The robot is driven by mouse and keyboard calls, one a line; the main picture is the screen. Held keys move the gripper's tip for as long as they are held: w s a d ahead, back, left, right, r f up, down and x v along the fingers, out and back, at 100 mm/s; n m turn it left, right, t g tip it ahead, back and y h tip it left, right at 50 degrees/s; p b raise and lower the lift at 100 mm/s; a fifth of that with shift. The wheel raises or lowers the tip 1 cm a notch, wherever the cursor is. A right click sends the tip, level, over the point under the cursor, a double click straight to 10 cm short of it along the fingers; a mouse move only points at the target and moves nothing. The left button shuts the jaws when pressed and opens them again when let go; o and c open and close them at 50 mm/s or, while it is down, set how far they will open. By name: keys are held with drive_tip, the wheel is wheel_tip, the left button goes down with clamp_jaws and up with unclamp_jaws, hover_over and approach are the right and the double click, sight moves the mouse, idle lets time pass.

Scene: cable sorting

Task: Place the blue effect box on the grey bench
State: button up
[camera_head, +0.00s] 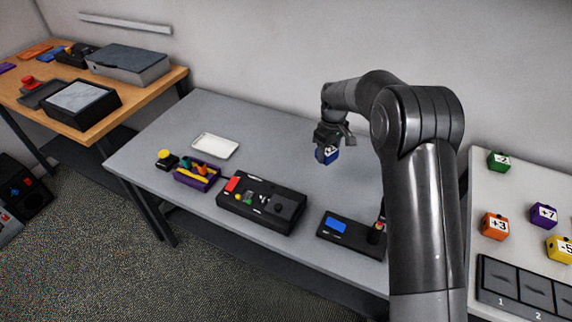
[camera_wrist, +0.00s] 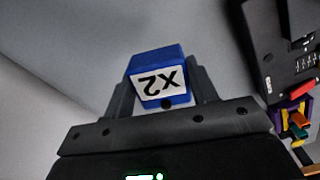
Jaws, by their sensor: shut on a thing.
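The blue effect box (camera_head: 327,155) is a small blue cube with a white label. In the wrist view the box (camera_wrist: 158,72) sits between the two fingers, and its label reads X2, upside down. My gripper (camera_head: 328,146) is shut on it and points down over the grey bench (camera_head: 268,134). The fingers of my gripper (camera_wrist: 163,90) touch the box on both sides. I cannot tell for certain whether the box's underside touches the bench or hangs a little above it.
On the bench are a white tray (camera_head: 215,146), a purple bin (camera_head: 197,174) with coloured pieces, a yellow button (camera_head: 166,159), a black control panel (camera_head: 261,203) and a black box with a blue screen (camera_head: 352,233). A white table (camera_head: 488,188) at right holds coloured cubes. Bench surface around my gripper is clear.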

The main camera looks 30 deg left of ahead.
hover_over(297, 172)
wheel_tip(297, 172, down, 6)
drive_tip(key=shift+w+f, duration=0.1)
drive_tip(key=shift+f, duration=2)
drive_tip(key=shift+f, duration=0.1)
drive_tip(key=o, duration=1)
drive_tip(key=shift+o, duration=0.2)
wheel_tip(297, 172, up, 12)
